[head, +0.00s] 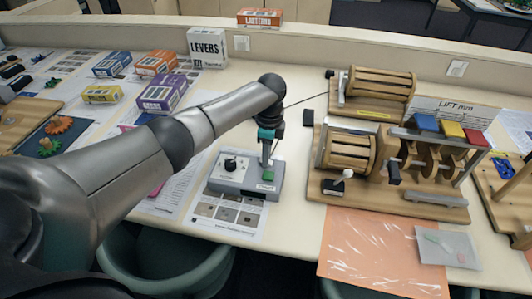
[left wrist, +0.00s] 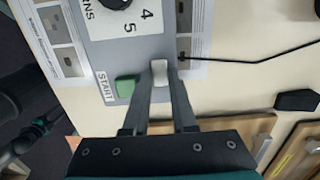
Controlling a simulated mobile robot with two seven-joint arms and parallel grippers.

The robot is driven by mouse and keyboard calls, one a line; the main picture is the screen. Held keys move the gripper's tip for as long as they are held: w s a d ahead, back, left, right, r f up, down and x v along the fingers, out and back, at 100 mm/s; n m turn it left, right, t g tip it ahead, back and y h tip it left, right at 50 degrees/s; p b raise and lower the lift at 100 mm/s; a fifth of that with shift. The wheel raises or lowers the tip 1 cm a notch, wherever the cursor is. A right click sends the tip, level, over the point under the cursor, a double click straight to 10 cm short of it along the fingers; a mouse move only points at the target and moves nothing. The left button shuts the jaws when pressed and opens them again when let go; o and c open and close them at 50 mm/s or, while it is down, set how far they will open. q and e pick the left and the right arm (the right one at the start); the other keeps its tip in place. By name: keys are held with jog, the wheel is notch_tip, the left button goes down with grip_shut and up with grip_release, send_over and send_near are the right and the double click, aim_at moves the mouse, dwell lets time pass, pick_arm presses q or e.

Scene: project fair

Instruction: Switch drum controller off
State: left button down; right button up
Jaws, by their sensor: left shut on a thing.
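The drum controller (head: 243,190) is a grey box on the table, in the middle of the head view. It has a dark knob (head: 231,164) on its left and a green START button (head: 268,177) near its right front. My left gripper (head: 267,158) points down over its right end. In the left wrist view the two fingers (left wrist: 160,80) are shut on a small pale switch (left wrist: 160,70), close beside the green button (left wrist: 126,87). The fingers hide the switch's sides, and its on or off position cannot be told.
Wooden slatted drums (head: 349,154) and a cam model stand to the right, with an orange sheet (head: 370,247) in front. A thin black cable runs behind the controller. Boxes, including LEVERS (head: 207,49), stand at the back left. Green chairs (head: 160,262) are at the front edge.

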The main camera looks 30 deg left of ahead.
pick_arm(q)
jog(key=c, duration=1)
grip_release()
notch_tip(320, 180, up, 15)
jog(key=p, duration=0.1)
jog(key=shift+d+r, duration=0.2)
jog(key=shift+d, duration=0.1)
jog(key=shift+f, duration=0.15)
